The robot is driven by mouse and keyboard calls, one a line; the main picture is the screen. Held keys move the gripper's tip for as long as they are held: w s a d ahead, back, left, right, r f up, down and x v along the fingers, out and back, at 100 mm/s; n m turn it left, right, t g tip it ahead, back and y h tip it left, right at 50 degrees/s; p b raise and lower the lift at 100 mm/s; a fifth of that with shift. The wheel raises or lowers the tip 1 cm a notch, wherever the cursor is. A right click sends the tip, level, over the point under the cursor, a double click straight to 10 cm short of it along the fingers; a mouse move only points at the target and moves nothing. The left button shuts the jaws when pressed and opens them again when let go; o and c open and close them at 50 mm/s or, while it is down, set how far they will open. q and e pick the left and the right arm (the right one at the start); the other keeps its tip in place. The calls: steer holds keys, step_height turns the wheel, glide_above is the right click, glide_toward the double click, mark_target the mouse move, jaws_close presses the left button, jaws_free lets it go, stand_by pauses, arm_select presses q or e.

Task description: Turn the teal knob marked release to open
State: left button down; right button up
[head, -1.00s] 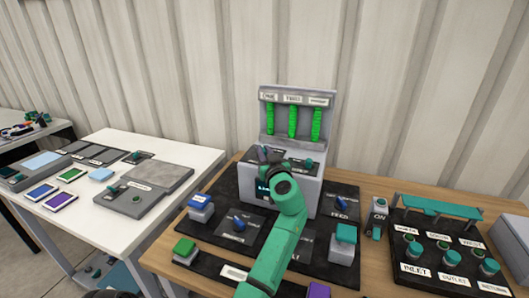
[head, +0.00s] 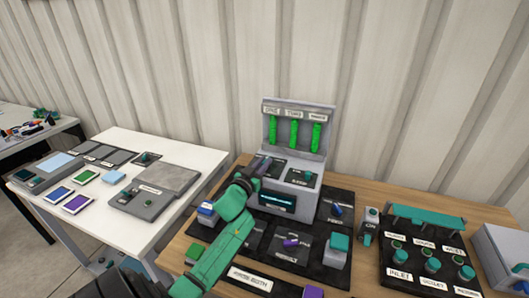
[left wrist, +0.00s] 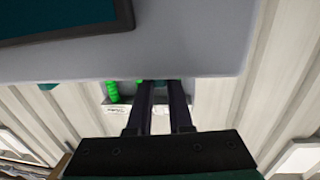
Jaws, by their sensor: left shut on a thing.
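A grey box (head: 304,197) with a lit screen stands on the black mat of the wooden table. Its top bears two dark plates. A small teal knob (head: 308,175) sits on the right plate; its label is too small to read. My left gripper (head: 263,166) reaches in from the left to the top of the box at the left plate. In the left wrist view its dark fingers (left wrist: 161,88) pass over the box edge, close together, with a bit of teal between them. They are shut on what appears to be a teal knob, mostly hidden. The release marking is not legible.
A raised panel (head: 297,133) with three green tubes stands behind the box. Several knobs and buttons surround it on the mat, including a purple knob (head: 291,242). A black panel (head: 400,284) with teal knobs lies right. A white table (head: 180,152) is left.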

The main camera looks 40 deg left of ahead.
arm_select(q)
steer(key=shift+a+r+m+h, duration=0.2)
steer(key=shift+r+m+h, duration=0.1)
steer(key=shift+m+h, duration=0.35)
steer(key=shift+a+f+m+h+p, duration=0.15)
steer(key=shift+m+h+p, duration=0.2)
steer(key=shift+h, duration=0.5)
steer(key=shift+f+m+h, duration=0.1)
steer(key=shift+m+h, duration=0.3)
steer(key=shift+h, duration=0.3)
steer(key=shift+f+m+h+b, duration=0.15)
steer(key=shift+m+h+b, duration=0.55)
steer(key=shift+h, duration=0.2)
steer(key=shift+a+m+h+b, duration=0.15)
steer(key=shift+m+h+b, duration=0.45)
steer(key=shift+h, duration=0.8)
arm_select(e)
steer(key=shift+f, duration=0.5)
arm_select(q)
steer(key=shift+m, duration=0.3)
arm_select(e)
steer(key=shift+a, duration=0.1)
